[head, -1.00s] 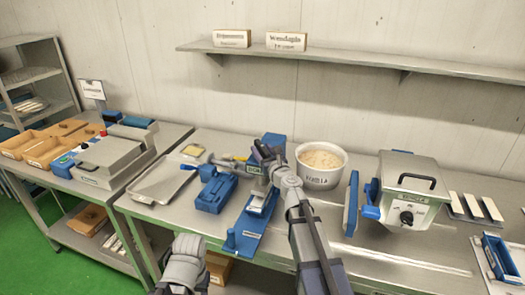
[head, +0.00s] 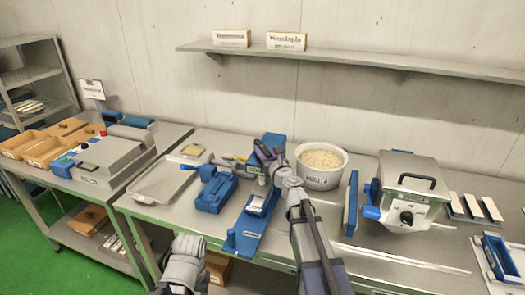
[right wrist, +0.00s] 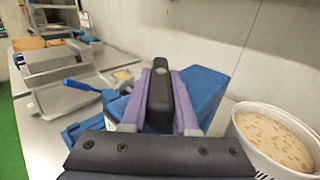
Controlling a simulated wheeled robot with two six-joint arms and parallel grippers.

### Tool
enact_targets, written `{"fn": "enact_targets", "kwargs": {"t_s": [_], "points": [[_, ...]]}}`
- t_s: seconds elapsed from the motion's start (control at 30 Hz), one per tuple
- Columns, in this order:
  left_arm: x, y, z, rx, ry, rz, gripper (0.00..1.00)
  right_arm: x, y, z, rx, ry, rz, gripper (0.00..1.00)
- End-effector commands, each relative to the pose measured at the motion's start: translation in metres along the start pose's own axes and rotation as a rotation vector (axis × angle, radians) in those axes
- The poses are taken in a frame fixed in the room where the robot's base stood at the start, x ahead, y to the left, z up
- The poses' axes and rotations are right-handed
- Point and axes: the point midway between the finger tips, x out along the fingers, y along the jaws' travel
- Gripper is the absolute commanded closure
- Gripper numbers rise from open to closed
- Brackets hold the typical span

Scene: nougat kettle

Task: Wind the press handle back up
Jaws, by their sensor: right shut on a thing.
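The blue press (head: 274,145) stands on the table, with a long blue base (head: 243,240) toward the front. It also shows in the right wrist view (right wrist: 205,88). My right gripper (head: 262,153) is at the top of the press, shut on the press handle. In the right wrist view the handle's black grip (right wrist: 162,90) lies between the two purple fingers. The gripper and arm hide much of the handle and the press head. My left arm shows at the bottom of the head view, away from the press; its jaws cannot be made out.
A white tub (head: 321,166) of pale mass stands close right of the press. A blue block (head: 216,192) and a metal tray (head: 163,181) are at its left. A steel kettle machine (head: 407,185) stands farther right. A shelf (head: 350,60) runs along the wall above.

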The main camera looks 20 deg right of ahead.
Motion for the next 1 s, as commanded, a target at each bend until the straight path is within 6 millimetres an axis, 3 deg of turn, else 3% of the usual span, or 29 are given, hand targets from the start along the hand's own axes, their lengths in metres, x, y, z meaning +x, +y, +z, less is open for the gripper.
{"fn": "enact_targets", "kwargs": {"t_s": [0.27, 1.0], "points": [[0.0001, 0.0000, 0.0000, 0.000, 0.000, 0.000, 0.50, 0.0017, -0.0036, -0.0001, 0.000, 0.000, 0.143, 1.00], [0.0000, 0.0000, 0.0000, 0.000, 0.000, 0.000, 0.50, 0.0075, -0.0084, 0.0000, 0.000, 0.000, 0.839, 1.00]]}}
